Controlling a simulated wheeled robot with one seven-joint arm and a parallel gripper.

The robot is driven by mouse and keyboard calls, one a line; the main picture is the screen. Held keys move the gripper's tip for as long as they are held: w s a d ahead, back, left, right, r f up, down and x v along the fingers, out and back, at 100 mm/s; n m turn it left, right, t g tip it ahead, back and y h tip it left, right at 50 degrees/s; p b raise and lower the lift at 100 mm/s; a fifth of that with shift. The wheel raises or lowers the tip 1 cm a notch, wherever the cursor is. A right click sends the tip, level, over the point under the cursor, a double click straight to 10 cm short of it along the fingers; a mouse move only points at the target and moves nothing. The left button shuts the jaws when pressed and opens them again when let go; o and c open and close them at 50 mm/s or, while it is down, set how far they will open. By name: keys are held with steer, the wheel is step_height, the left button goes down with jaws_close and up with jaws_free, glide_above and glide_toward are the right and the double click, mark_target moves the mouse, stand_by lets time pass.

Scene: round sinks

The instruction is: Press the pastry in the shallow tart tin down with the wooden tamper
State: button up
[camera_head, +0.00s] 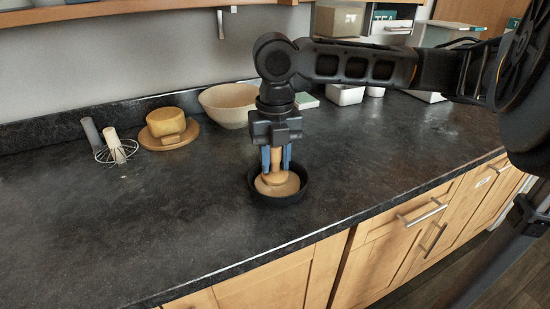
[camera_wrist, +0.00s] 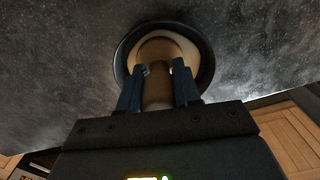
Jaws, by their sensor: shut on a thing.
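The shallow tart tin (camera_head: 301,193) is a dark round tin near the front edge of the counter. Pale pastry (camera_head: 291,187) lies inside it. My gripper (camera_head: 277,163) points down over the tin, shut on the wooden tamper (camera_head: 276,177). The tamper's lower end is inside the tin's rim and looks to be at the pastry; firm contact cannot be told. In the wrist view the tamper (camera_wrist: 157,90) stands between the blue fingers, with the pastry (camera_wrist: 186,47) around its end and the tin's dark rim (camera_wrist: 209,65) beyond. The tamper hides part of the pastry.
A cream bowl (camera_head: 228,103) stands behind, near the wall. A wooden board (camera_head: 187,138) with a yellow block of cheese (camera_head: 165,121) and a whisk (camera_head: 115,148) are at the back left. White containers (camera_head: 345,94) stand at the back right. The counter left of the tin is clear.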

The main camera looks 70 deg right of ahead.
stand_by(0.5)
steer(key=shift+r+p, duration=2.85)
steer(key=shift+r, duration=0.65)
steer(key=shift+s, duration=0.1)
